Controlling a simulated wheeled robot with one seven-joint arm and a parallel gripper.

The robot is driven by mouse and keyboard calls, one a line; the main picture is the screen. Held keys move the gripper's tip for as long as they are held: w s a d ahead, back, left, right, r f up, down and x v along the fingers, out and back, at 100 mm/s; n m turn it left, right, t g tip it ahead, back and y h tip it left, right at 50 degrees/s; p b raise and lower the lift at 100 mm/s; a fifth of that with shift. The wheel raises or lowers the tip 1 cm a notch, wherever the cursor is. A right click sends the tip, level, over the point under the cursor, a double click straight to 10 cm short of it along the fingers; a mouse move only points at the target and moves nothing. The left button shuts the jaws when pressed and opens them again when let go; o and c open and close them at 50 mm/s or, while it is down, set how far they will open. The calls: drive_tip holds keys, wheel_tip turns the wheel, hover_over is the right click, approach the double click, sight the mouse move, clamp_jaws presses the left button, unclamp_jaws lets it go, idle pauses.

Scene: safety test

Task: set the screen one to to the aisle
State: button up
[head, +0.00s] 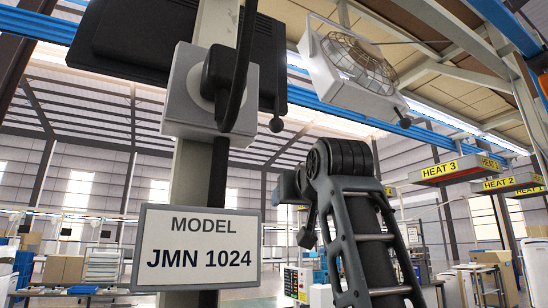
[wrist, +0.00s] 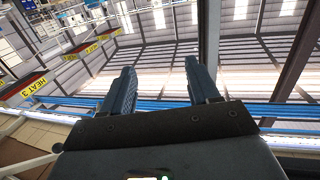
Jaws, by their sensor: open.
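A dark flat panel (head: 130,38), which looks like a screen seen from behind and below, is mounted high on a pale post (head: 197,190) at the upper left of the head view. A grey bracket with a black block and cable sits in front of it. I cannot see a lit screen face. My arm rises right of the post, and its end is partly hidden there. In the wrist view my gripper (wrist: 160,68) has its two blue-grey fingers apart with nothing between them. The panel does not show clearly in the wrist view.
A sign reading MODEL JMN 1024 (head: 199,250) hangs on the post. A caged fan (head: 352,62) is overhead. HEAT signs (head: 440,170) hang along the right. Boxes and shelving stand far back. The space between post and arm is narrow.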

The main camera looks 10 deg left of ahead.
drive_tip(key=y, duration=0.1)
approach(277, 117)
drive_tip(key=shift+n, duration=0.3)
drive_tip(key=p+x, duration=0.1)
drive_tip(key=x, duration=0.4)
drive_tip(key=p+x, duration=0.2)
drive_tip(key=x, duration=0.4)
drive_tip(key=shift+w+a+p, duration=0.1)
drive_tip(key=shift+w+p, duration=0.1)
drive_tip(key=shift+p, duration=0.15)
drive_tip(key=shift+w+a+f, duration=0.1)
drive_tip(key=shift+w+a, duration=0.15)
drive_tip(key=shift+w, duration=0.3)
clamp_jaws()
